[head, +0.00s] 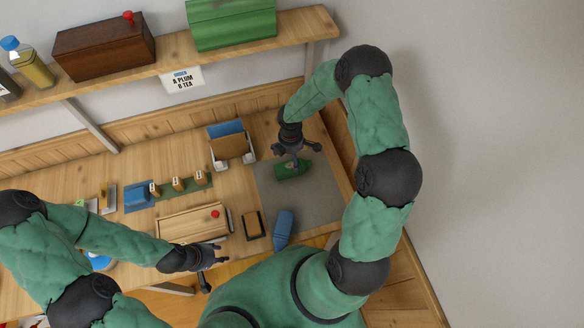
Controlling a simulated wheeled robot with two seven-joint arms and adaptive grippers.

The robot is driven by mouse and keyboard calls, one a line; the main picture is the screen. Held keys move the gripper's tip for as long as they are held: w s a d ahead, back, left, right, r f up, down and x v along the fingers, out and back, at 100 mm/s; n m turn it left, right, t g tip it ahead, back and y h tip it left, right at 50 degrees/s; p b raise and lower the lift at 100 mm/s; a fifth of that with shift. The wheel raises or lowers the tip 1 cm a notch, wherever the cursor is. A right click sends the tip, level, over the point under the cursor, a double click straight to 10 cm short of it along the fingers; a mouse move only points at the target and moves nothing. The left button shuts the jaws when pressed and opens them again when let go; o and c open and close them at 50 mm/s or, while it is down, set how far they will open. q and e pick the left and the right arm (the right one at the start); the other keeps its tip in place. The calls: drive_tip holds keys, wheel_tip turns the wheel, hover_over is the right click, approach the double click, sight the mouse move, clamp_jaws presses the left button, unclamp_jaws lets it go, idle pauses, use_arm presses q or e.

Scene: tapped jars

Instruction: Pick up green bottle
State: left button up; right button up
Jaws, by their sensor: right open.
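The green bottle (288,173) lies on its side on a grey mat (325,195) at the right of the table. It has a paler patch near its middle. My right gripper (297,154) is open, directly over the bottle in this view, and its fingers hide part of it. I cannot tell whether the fingers touch it. My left gripper (213,267) is open and empty near the table's front edge, well to the left of the bottle.
A blue bottle (284,229) lies at the mat's front edge, with a dark-edged block (252,224) beside it. A blue-and-wood holder (231,146) stands left of the mat. A wooden box (192,223) sits left. A loaded shelf (170,57) runs above the back.

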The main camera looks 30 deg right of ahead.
sight(290, 163)
wheel_tip(290, 163, down, 8)
drive_tip(key=shift+w+a+r+b, duration=0.1)
drive_tip(key=shift+w+a+b, duration=0.05)
drive_tip(key=shift+b, duration=0.15)
drive_tip(key=c, duration=1.2)
